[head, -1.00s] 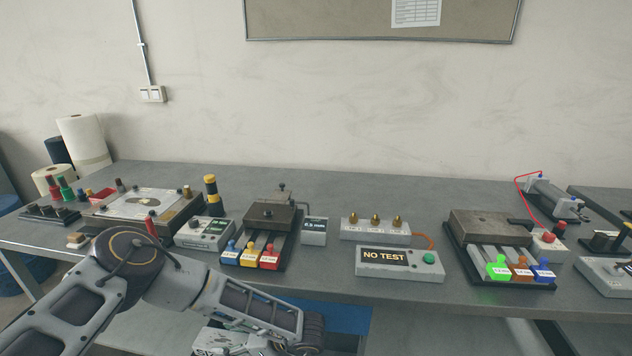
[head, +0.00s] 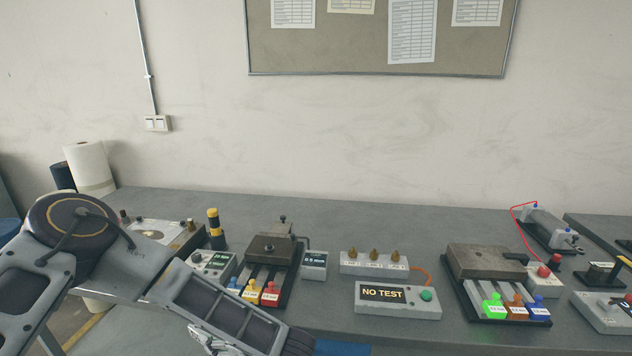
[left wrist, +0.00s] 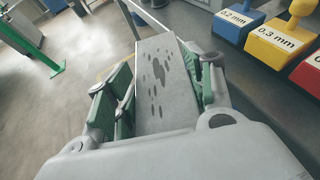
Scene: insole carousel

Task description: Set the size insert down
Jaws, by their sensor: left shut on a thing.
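The size insert (left wrist: 165,105) is a flat grey plate with dark, foot-shaped spots, seen in the left wrist view. My left gripper (left wrist: 166,72) is shut on it, with green-padded fingers on both of its sides. The insert appears to be in the air beside the bench, with floor behind it. In the head view my left forearm crosses the lower left; the fingers and insert are not clearly visible there. My right gripper is not in view.
Blue (left wrist: 236,22), yellow (left wrist: 280,42) and red (left wrist: 307,74) labelled blocks sit close on the right in the left wrist view. In the head view, the NO TEST box (head: 397,300) stands mid-bench. The bench (head: 340,240) is clear toward the wall.

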